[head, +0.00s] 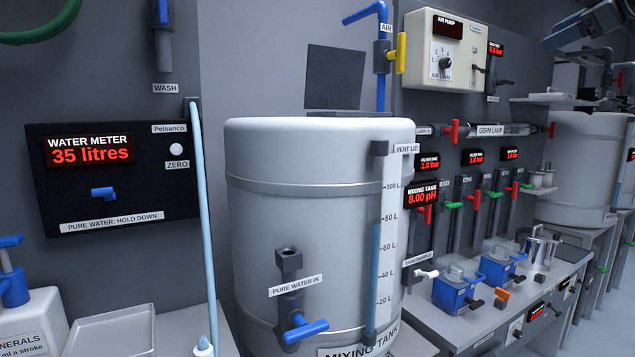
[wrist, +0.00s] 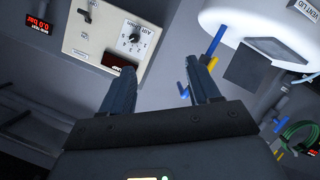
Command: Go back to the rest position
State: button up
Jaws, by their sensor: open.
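My gripper (wrist: 165,64) shows in the wrist view with its two dark fingers spread apart and nothing between them. Beyond the fingers is the cream air pump box (wrist: 110,35) with its dial. The white mixing tank (wrist: 225,15) is at the upper right of that view. In the head view the mixing tank (head: 290,220) stands in the middle, and its blue level column reaches a little under 80 L. A dark square vent lid (head: 335,78) stands up above its top. The gripper's fingers cannot be made out in the head view.
The water meter (head: 90,150) at left reads 35 litres. The blue air pipe (head: 382,60) with a yellow handle (head: 401,53) rises behind the tank. The mixing tank display (head: 422,194) reads 8.00 pH. Blue devices (head: 456,292) stand on the right bench. A tray (head: 110,332) lies at lower left.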

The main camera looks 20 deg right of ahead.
jog(key=w+a+f+n+t+y, duration=0.1)
jog(key=w+a+f+n+y, duration=0.3)
jog(key=a+f, duration=0.5)
jog(key=w+a+f+n+t+y, duration=0.1)
jog(key=w+a+f+y, duration=0.45)
jog(key=a+f, duration=0.4)
jog(key=s+a+f+m+t+y, duration=0.1)
jog(key=s+a+f+t+y, duration=0.15)
jog(key=a+f, duration=0.7)
jog(key=s+a+f+t+y, duration=0.1)
jog(key=s+a+f+t, duration=0.25)
jog(key=a+f, duration=0.6)
jog(key=s+a+f+m+h, duration=0.6)
jog(key=s+f, duration=0.2)
jog(key=s, duration=0.3)
jog(key=s+a+f+m+h, duration=0.6)
jog(key=s+f, duration=0.2)
jog(key=s, duration=0.2)
jog(key=s+a+f+g, duration=0.1)
jog(key=s+g, duration=0.3)
jog(key=s, duration=0.7)
jog(key=s+f+n+g, duration=0.1)
jog(key=s+f+g, duration=0.2)
jog(key=s, duration=0.9)
jog(key=shift+s+a+g, duration=0.2)
jog(key=shift+a+g, duration=0.2)
